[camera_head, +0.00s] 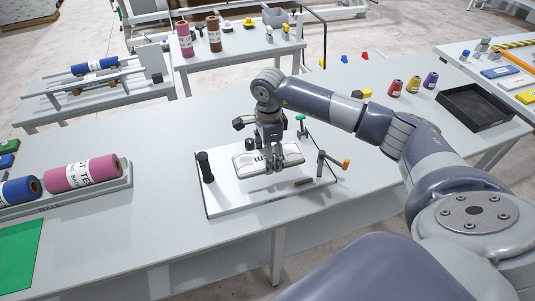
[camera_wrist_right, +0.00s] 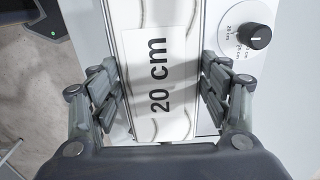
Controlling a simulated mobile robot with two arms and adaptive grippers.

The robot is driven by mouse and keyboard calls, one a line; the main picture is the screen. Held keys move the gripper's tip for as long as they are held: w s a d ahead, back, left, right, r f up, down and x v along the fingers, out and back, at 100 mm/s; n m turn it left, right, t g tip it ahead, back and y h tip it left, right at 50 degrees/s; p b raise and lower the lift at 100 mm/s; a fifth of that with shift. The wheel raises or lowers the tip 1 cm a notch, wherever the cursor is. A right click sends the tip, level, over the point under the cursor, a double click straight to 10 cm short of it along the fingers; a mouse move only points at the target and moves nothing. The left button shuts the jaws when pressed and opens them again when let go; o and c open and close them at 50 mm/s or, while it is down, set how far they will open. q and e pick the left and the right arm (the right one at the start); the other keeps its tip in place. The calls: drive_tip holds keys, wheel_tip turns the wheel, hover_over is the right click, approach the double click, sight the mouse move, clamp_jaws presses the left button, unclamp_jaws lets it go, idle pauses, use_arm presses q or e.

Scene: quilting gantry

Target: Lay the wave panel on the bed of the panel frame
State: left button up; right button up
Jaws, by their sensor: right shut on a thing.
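The wave panel (camera_head: 244,161) is a white slab with grey wavy lines and a white label. In the right wrist view the panel (camera_wrist_right: 175,95) reads "20 cm" and lies between the two fingers. My right gripper (camera_head: 271,168) points down and is shut on the panel across its width. The panel frame (camera_head: 228,198) is a white base plate on the table, with a black post, a green knob and an orange-handled crank. The panel is over the middle of the frame; I cannot tell whether it touches the bed. My left gripper is not in view.
A dial with a black knob (camera_wrist_right: 258,36) is beside the panel. Pink (camera_head: 82,174) and blue (camera_head: 18,191) rolls lie in a tray at left. Small spools (camera_head: 413,85) and a black tray (camera_head: 477,107) are at right. The table between the rolls and the frame is clear.

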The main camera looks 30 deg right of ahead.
drive_tip(key=b, duration=0.4)
hover_over(276, 175)
drive_tip(key=a, duration=0.2)
drive_tip(key=shift+w+d+f, duration=0.1)
drive_tip(key=shift+w+f, duration=0.05)
drive_tip(key=shift+f, duration=1)
drive_tip(key=shift+w+f, duration=0.15)
drive_tip(key=shift+f, duration=0.95)
drive_tip(key=shift+s+d+f+b, duration=0.25)
drive_tip(key=shift+d+f+b, duration=0.75)
drive_tip(key=shift+f+b, duration=0.2)
drive_tip(key=shift+f, duration=0.2)
drive_tip(key=o, duration=1)
drive_tip(key=shift+c, duration=0.2)
wheel_tip(276, 175, up, 12)
drive_tip(key=shift+r, duration=0.1)
